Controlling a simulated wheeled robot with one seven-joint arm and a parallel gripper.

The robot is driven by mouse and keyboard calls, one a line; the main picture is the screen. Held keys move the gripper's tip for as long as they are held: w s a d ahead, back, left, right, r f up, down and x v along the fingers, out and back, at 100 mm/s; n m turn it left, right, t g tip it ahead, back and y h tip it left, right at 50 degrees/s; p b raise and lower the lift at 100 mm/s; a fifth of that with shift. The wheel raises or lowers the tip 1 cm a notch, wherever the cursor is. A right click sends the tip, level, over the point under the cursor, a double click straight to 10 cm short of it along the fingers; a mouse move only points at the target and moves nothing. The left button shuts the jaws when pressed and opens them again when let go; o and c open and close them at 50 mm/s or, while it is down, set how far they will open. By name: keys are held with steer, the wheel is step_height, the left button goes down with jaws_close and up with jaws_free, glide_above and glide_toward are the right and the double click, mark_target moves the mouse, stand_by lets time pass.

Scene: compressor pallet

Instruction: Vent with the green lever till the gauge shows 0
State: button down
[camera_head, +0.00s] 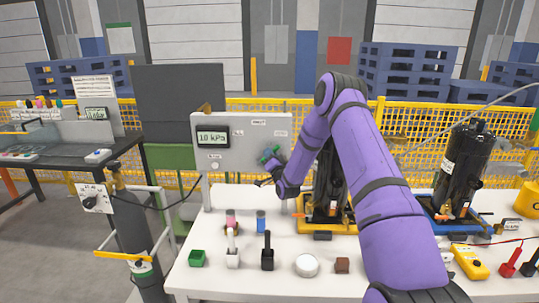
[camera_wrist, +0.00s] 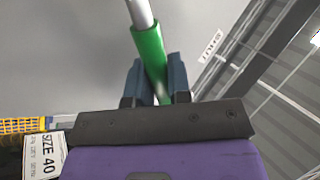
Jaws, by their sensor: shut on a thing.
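The gauge (camera_head: 212,136) is a display on the left of the grey upright panel (camera_head: 238,170) and reads 10 kPa. The green lever (camera_head: 267,154) is at the panel's right part, mostly hidden behind my gripper. In the wrist view, the green lever (camera_wrist: 149,48) has a green sleeve on a metal rod. My gripper (camera_wrist: 156,85) is shut on the green sleeve, with one dark finger on each side of it. In the head view, my gripper (camera_head: 270,160) is at the lever, in front of the panel.
A black compressor (camera_head: 466,165) stands at the right. A dark cylinder (camera_head: 130,225) stands left of the table.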

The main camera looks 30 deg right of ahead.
steer(key=shift+s+d+f+m+h, duration=0.2)
steer(key=shift+f+m+h, duration=0.15)
steer(key=shift+m+h, duration=0.35)
steer(key=c, duration=1.1)
jaws_free()
steer(key=v, duration=1)
steer(key=shift+s+f, duration=0.25)
steer(key=shift+s, duration=0.1)
